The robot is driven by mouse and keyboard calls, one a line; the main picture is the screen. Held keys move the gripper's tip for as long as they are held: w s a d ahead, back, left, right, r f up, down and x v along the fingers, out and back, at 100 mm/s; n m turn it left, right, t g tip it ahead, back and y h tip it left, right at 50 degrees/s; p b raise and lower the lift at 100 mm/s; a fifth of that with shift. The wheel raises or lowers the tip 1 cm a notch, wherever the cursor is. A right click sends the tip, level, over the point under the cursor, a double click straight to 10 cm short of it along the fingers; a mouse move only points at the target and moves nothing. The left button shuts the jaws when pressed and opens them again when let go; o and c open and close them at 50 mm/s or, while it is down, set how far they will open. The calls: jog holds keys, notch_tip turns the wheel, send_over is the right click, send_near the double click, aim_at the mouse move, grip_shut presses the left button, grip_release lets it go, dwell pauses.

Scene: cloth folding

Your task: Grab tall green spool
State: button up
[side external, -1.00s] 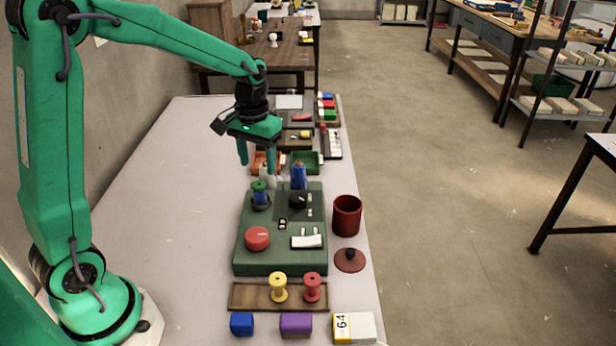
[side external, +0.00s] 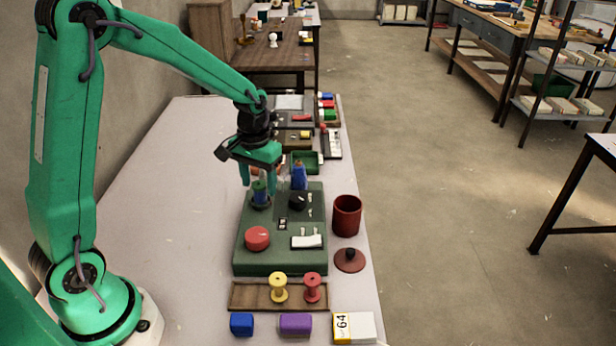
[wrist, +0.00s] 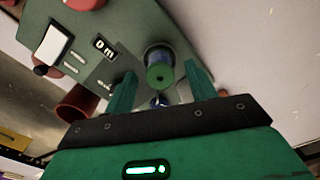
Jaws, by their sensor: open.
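The tall green spool (side external: 260,190), with a green top and a blue band below it, stands upright at the far left of the green board (side external: 280,262). In the wrist view the spool (wrist: 159,76) is seen from above, between the two fingers. My gripper (side external: 259,184) is open around the spool's top, and its fingers partly hide it. The wrist view also shows my gripper (wrist: 162,70) with a gap on each side of the spool.
A blue pointed object (side external: 299,177) stands close to the right of my gripper. A black knob (side external: 298,201), a red button (side external: 257,238) and a white switch (side external: 308,242) are on the board. A red cup (side external: 346,215) stands to its right. The table's left side is clear.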

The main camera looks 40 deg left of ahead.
jog(key=shift+f, duration=0.95)
jog(key=c, duration=1.1)
